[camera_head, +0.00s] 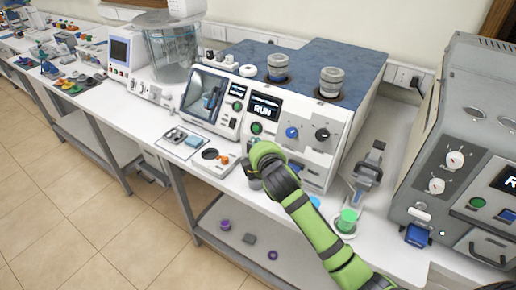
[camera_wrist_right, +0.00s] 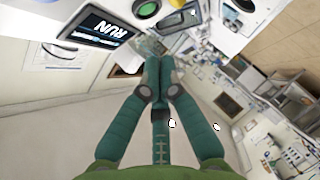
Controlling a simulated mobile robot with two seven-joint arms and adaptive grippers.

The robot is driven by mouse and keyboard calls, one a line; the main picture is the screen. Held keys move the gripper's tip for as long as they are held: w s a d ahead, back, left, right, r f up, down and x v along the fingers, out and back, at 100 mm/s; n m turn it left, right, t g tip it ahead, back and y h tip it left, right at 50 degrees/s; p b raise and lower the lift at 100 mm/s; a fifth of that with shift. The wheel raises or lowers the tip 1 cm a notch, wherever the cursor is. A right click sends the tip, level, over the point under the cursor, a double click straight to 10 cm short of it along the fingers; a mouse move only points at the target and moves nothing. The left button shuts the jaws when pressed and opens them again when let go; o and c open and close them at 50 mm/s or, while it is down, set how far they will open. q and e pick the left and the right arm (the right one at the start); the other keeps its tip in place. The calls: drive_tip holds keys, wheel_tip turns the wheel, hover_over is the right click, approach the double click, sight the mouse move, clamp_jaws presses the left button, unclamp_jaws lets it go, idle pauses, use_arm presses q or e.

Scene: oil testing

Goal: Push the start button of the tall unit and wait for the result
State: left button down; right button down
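A white unit (camera_head: 325,145) with a blue top stands mid-bench in the head view. Its dark display (camera_head: 264,107) reads RUN, and a green button (camera_head: 256,128) sits just below. In the right wrist view the same RUN display (camera_wrist_right: 97,32) appears upside down, with a green button (camera_wrist_right: 147,8) at the top edge. My right gripper (camera_wrist_right: 158,62) is shut and empty, its fingertips together. In the head view it is in front of the unit, below the button and partly hidden by my wrist; I see no contact with the button. My left gripper is out of view.
A grey machine (camera_head: 455,150) stands at the right. A green-capped vessel (camera_head: 347,220) stands between it and my arm. A glass bath (camera_head: 172,50) stands farther left. The floor in front is clear.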

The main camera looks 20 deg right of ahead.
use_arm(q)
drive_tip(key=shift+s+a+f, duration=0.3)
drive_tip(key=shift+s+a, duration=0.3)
use_arm(e)
drive_tip(key=shift+s+a+r, duration=0.2)
drive_tip(key=shift+s+r, duration=0.05)
drive_tip(key=shift+s, duration=0.35)
drive_tip(key=shift+s+a+r, duration=0.2)
drive_tip(key=shift+s+r, duration=0.05)
drive_tip(key=shift+s, duration=0.35)
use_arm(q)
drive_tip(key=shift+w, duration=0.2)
